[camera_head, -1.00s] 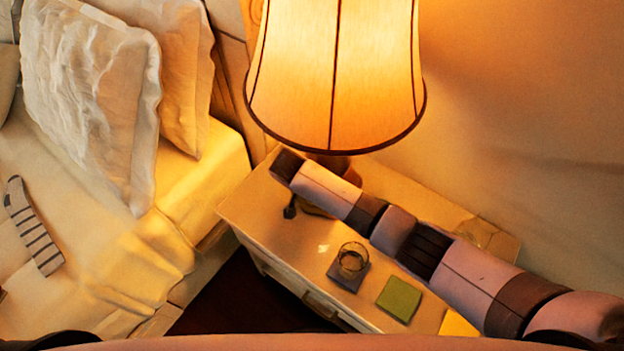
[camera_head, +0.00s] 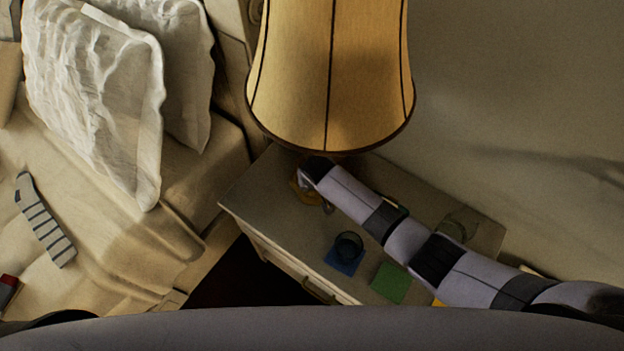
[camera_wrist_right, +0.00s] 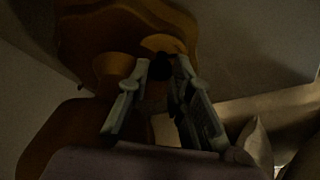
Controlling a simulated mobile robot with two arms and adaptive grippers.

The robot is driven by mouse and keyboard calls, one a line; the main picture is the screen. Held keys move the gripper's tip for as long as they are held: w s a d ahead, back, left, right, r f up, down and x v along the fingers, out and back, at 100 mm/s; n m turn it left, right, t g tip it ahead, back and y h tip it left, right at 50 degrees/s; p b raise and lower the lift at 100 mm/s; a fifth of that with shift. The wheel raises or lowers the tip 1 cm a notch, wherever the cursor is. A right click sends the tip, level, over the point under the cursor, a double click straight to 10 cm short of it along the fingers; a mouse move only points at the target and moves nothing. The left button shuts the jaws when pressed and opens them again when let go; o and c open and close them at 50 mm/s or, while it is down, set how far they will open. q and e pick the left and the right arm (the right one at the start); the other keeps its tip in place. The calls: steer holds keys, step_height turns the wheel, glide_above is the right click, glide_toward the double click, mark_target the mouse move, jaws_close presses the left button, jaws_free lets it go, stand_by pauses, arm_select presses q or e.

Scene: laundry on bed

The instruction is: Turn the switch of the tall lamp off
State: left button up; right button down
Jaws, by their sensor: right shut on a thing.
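The tall lamp (camera_head: 330,75) stands on the nightstand (camera_head: 265,205), and its cream shade with dark ribs is unlit. Its wooden base shows partly below the shade and as a brown turned body in the right wrist view (camera_wrist_right: 100,30). A small dark knob, which looks like the lamp switch (camera_wrist_right: 161,68), is between the fingertips of my right gripper (camera_wrist_right: 162,72). That gripper is shut on it. In the head view my right arm reaches in from the right across the nightstand, and its wrist end is at the lamp base under the shade. My left gripper is not in view.
A dark glass (camera_head: 348,245) on a blue coaster (camera_head: 343,262) and a green coaster (camera_head: 391,283) lie on the nightstand's front part, close to my right arm. The bed (camera_head: 90,165) with pillows (camera_head: 95,100) and a striped sock (camera_head: 45,222) is at left. The wall is at right.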

steer(key=shift+s+f, duration=0.1)
stand_by(0.5)
steer(key=c, duration=1.4)
jaws_free()
steer(key=shift+c, duration=0.2)
steer(key=shift+r, duration=0.2)
steer(key=v, duration=0.7)
steer(key=shift+r, duration=0.1)
steer(key=shift+c, duration=0.2)
